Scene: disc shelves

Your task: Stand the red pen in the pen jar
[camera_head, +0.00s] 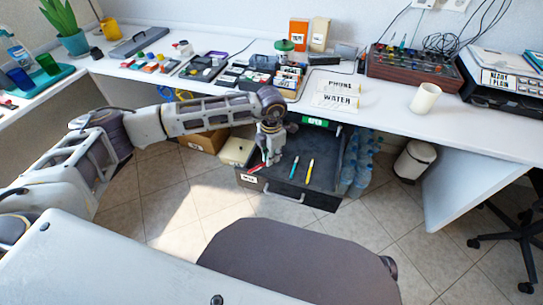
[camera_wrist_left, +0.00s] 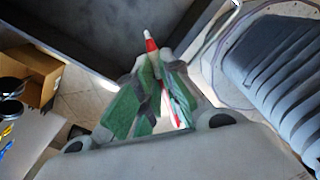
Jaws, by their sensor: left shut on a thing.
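The red pen (camera_head: 254,168) is in my left gripper (camera_head: 266,162), over the left part of an open dark drawer (camera_head: 325,170). In the left wrist view the red pen (camera_wrist_left: 151,44) pokes out between the closed green-padded fingers of my left gripper (camera_wrist_left: 152,68), with its pale end outward. The fingers hide part of it. A plain white cup (camera_head: 425,98), which looks like the pen jar, stands upright on the right part of the desk. No pen shows in it. My right gripper is out of view.
A teal pen (camera_head: 294,167) and a yellow pen (camera_head: 310,169) lie in the drawer. The desk (camera_head: 385,112) above holds trays, paper signs and a wooden-framed device (camera_head: 415,66). Water bottles (camera_head: 358,160) stand right of the drawer. Some desk around the cup is clear.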

